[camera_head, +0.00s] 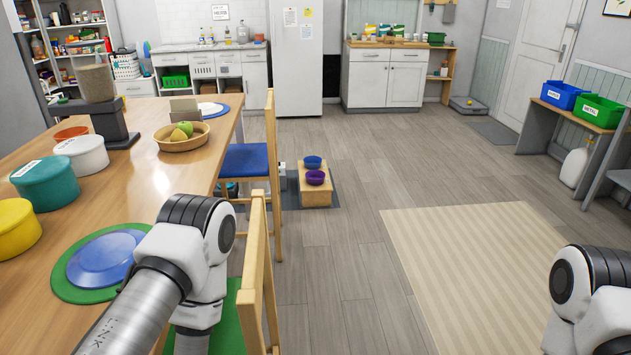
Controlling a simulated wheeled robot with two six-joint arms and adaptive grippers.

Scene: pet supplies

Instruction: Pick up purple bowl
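The purple bowl (315,177) sits on a small low wooden stand (316,196) on the floor, beyond the near chair. A blue bowl (313,162) is on the same stand, just behind the purple one. My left arm comes in at the lower left over the table edge, and my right arm shows at the lower right edge. Both are far from the bowls. Neither gripper shows in the view; only arm links and joints do.
A wooden table (150,170) with tubs, a fruit bowl (181,137) and plates fills the left. Wooden chairs (255,285) stand along its right side, left of the stand. The floor (345,290) right of them is open, with a striped rug (490,270).

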